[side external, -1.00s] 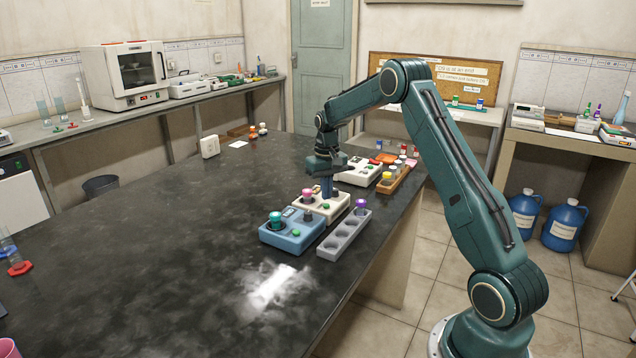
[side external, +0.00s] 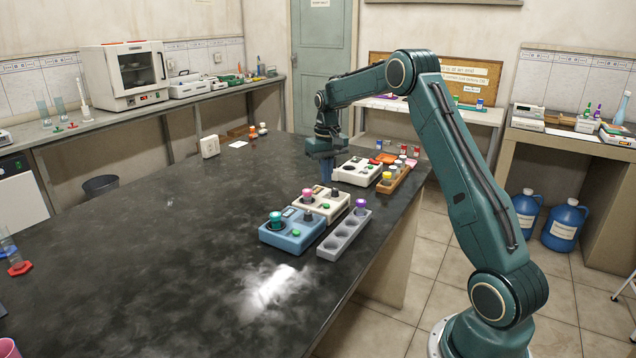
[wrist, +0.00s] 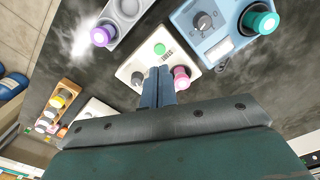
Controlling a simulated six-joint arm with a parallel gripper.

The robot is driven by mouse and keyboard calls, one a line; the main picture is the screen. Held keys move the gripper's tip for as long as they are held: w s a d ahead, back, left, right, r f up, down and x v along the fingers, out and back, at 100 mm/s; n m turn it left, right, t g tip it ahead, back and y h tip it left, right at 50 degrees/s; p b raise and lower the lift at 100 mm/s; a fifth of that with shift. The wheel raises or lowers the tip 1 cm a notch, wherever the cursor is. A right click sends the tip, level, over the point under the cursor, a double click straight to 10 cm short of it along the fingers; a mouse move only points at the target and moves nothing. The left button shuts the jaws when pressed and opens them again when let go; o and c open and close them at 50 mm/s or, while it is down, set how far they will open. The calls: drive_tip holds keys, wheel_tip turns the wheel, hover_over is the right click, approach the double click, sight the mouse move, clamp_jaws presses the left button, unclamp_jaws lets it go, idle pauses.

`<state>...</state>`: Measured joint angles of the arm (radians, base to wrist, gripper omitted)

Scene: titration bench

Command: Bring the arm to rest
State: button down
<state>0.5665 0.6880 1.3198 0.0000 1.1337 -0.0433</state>
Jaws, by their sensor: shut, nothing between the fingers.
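A blue device (side external: 285,240) with a teal-capped vial (side external: 275,219) stands nearer the camera. A grey rack (side external: 343,236) holds a purple-capped vial (side external: 360,206) at its far end.
Another cream device (side external: 355,174) and a wooden rack with capped vials (side external: 394,180) stand right of my gripper. Small bottles stand behind them. A white block (side external: 210,146) stands at the back left. The bench's left and front areas are largely clear.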

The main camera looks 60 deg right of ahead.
drive_tip(key=shift+a+r, duration=0.1)
drive_tip(key=shift+r, duration=0.05)
drive_tip(key=s+a+r+n+t, duration=0.1)
drive_tip(key=s+a+r, duration=0.4)
drive_tip(key=a+r, duration=0.3)
drive_tip(key=s+a+r+n+t, duration=0.2)
drive_tip(key=s+a+r, duration=0.35)
drive_tip(key=a, duration=0.45)
drive_tip(key=s+a+n+t, duration=0.1)
drive_tip(key=s+a, duration=0.4)
drive_tip(key=s, duration=0.4)
drive_tip(key=s+a+f+n+t, duration=0.1)
drive_tip(key=s+a+n, duration=0.1)
drive_tip(key=s+a, duration=0.4)
drive_tip(key=shift+s+a+t, duration=0.2)
drive_tip(key=shift+s+t, duration=0.1)
drive_tip(key=shift+s, duration=1.3)
drive_tip(key=shift+f, duration=0.1)
idle(2.9)
